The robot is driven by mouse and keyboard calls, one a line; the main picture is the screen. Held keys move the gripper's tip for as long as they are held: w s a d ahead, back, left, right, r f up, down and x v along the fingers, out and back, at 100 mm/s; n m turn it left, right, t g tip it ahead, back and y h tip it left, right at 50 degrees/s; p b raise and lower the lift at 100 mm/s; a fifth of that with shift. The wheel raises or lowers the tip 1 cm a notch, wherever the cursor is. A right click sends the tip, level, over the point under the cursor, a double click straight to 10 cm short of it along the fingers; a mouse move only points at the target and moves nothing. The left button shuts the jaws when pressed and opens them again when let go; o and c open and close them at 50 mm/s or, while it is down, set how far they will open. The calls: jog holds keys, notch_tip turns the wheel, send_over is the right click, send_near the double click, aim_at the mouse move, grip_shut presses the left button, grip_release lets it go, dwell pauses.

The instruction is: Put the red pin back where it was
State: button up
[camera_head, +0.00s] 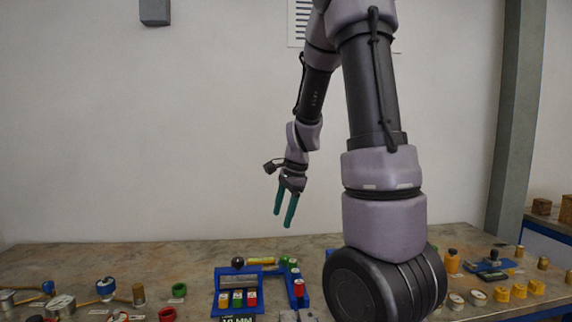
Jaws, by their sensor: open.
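My gripper (283,220) has two teal fingers that point down and stand apart, with nothing between them. It hangs in the air above the bench, in front of the wall. Below it lies a blue holder (216,287) with several small pieces in it, coloured green, yellow and red. A red piece (251,295) sits at the right end of that row. Another small red upright piece with a pale top (299,288) stands at the blue part on the right. I cannot tell which of the two is the red pin, nor see an empty seat clearly.
A dark ball (237,262) and a yellow cylinder (261,261) lie behind the holder. Green (179,289) and red (167,314) rings and several metal fittings are at the left. Yellow fittings (519,291) are at the right. My arm hides the bench right of the holder.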

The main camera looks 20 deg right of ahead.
jog(key=s+a+r+n+t, duration=0.2)
jog(key=s+a+r+n, duration=0.1)
jog(key=s+r+n, duration=0.3)
jog(key=s+a+r+n+t, duration=0.3)
jog(key=s+r+n, duration=0.4)
jog(key=s+r, duration=0.4)
jog(key=shift+a+r, duration=0.35)
jog(key=shift+r, duration=0.1)
